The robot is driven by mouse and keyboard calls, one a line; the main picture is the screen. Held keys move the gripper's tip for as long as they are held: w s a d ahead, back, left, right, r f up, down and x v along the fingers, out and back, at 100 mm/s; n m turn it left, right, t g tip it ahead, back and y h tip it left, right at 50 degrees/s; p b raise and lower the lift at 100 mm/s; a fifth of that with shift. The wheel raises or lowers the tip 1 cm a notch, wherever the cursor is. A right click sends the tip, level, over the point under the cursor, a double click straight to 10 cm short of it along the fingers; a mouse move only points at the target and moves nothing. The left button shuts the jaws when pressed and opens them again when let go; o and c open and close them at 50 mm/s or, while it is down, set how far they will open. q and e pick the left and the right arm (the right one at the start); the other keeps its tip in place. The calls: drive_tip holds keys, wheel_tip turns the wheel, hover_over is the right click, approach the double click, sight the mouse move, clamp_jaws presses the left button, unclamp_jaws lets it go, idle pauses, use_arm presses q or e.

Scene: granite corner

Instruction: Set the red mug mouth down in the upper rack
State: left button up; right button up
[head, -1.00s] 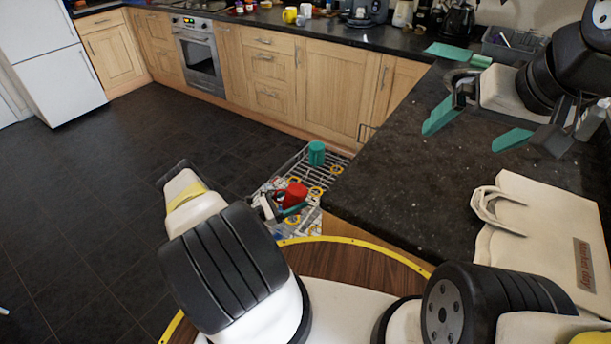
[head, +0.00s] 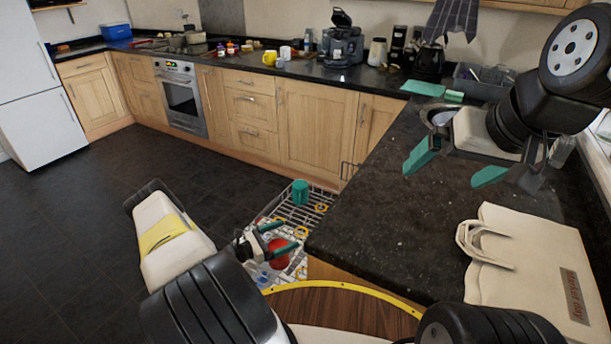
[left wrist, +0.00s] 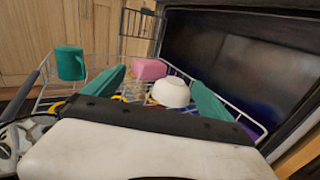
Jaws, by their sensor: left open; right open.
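The red mug (head: 279,252) shows in the head view as a smooth round red shape low in the wire rack (head: 322,196), partly behind a finger. No opening shows; I cannot tell its exact tilt or what it rests on. My left gripper (head: 290,234) is open, its teal fingers over the rack at the mug, one finger crossing in front of it. My right gripper (head: 456,166) is open and empty over the dark counter.
A teal mug (head: 300,192) stands at the rack's far side, also in the left wrist view (left wrist: 70,63). A pink block-like item (left wrist: 150,69) and a white bowl (left wrist: 170,92) are beyond the fingers. The counter (head: 375,205) edge borders the rack. A cream bag (head: 525,255) lies on it.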

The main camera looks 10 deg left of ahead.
use_arm(q)
drive_tip(key=s+d+r+g+y, duration=0.1)
drive_tip(key=d+r+g+y, duration=0.1)
drive_tip(key=r, duration=1.1)
drive_tip(key=s+d+r+g+y, duration=0.2)
drive_tip(key=d+r+g+y, duration=0.1)
drive_tip(key=r, duration=1.1)
drive_tip(key=shift+s+d+r+m+g+y, duration=0.15)
drive_tip(key=shift+d+m+g+y, duration=0.1)
drive_tip(key=shift+m+g+y, duration=0.2)
drive_tip(key=shift+r, duration=0.1)
